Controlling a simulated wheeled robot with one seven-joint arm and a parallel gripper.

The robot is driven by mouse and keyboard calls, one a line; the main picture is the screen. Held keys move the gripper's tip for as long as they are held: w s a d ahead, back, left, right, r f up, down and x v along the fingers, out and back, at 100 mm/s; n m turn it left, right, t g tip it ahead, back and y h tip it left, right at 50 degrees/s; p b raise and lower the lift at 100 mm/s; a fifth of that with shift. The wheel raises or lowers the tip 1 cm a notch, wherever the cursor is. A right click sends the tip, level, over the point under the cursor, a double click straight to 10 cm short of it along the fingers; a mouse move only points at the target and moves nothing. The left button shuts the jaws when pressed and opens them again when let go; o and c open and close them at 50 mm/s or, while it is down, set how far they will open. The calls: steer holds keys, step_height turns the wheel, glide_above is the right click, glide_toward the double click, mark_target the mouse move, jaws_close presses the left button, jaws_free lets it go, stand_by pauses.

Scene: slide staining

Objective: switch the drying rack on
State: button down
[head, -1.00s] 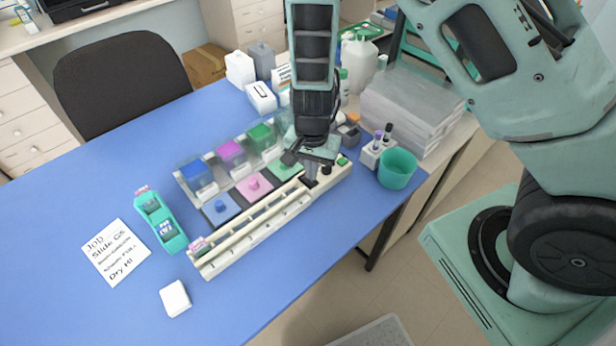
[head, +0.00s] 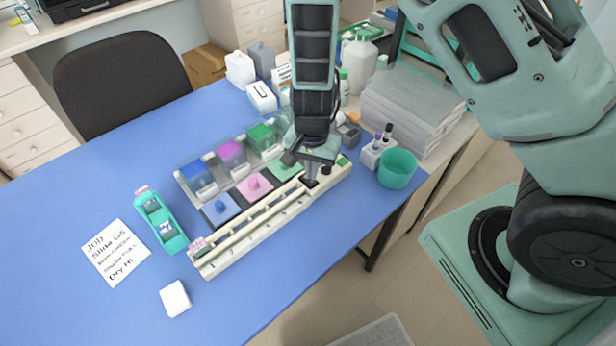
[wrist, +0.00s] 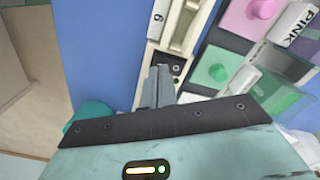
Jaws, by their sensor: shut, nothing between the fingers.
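The drying rack (head: 243,240) is a long cream rail with slots, lying slantwise along the front of the staining station. It also shows in the wrist view (wrist: 183,22), with a label reading 6 beside it. My gripper (head: 311,181) is over the rack's right part, fingers pointing down. In the wrist view my gripper (wrist: 160,70) is shut and empty, its tips at a dark panel (wrist: 178,64) set in the rack. The fingers partly hide this panel. I cannot tell whether they touch it, or which way any switch there is set.
Blue, pink and green lidded staining jars stand behind the rack. A teal slide holder (head: 160,222), a note (head: 115,252) and a white block (head: 175,299) lie at left. A teal cup (head: 397,168) stands right. The table's front edge is close to the rack.

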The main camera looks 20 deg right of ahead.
mark_target(312, 182)
steer(key=shift+f+b, duration=0.8)
steer(key=shift+f, duration=0.15)
stand_by(0.7)
steer(key=shift+r, duration=0.2)
step_height(312, 182, up, 7)
steer(key=p, duration=0.7)
steer(key=shift+f, duration=0.1)
